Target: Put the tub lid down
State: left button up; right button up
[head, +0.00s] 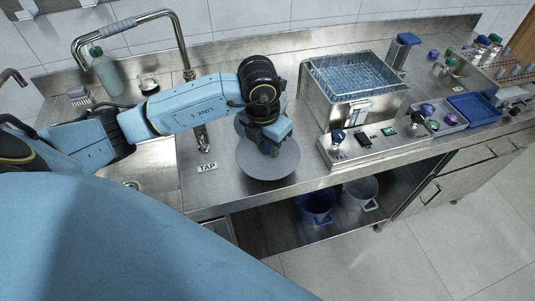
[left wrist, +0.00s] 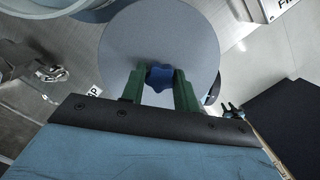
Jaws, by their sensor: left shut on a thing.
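The tub lid (head: 268,170) is a flat, round grey disc over the steel counter, left of the steel bath. It also shows in the left wrist view (left wrist: 160,35), with a blue lobed knob (left wrist: 160,78) at its near side. My left gripper (head: 269,148) points down on it, and its green fingers (left wrist: 160,86) are shut on the knob. I cannot tell whether the lid touches the counter or hangs just above it. A rounded grey shape (head: 239,124) behind the lid is mostly hidden by my arm. My right gripper is not in view.
The steel bath (head: 323,112) with its control panel (head: 375,150) stands right of the lid. A sink and tall tap (head: 184,45) are to the left, beside a TAP label (head: 207,167). Buckets (head: 316,206) stand below the counter. Blue trays (head: 474,109) are far right.

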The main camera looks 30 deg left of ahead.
aim_at(267, 154)
pick_arm(q)
jog(key=shift+f, duration=2.05)
jog(key=shift+f, duration=0.1)
jog(key=o, duration=1)
jog(key=r, duration=0.4)
jog(key=s+r, duration=0.1)
jog(key=r, duration=0.7)
jog(key=shift+s+a, duration=0.1)
jog(key=shift+s, duration=0.1)
jog(key=shift+s, duration=0.1)
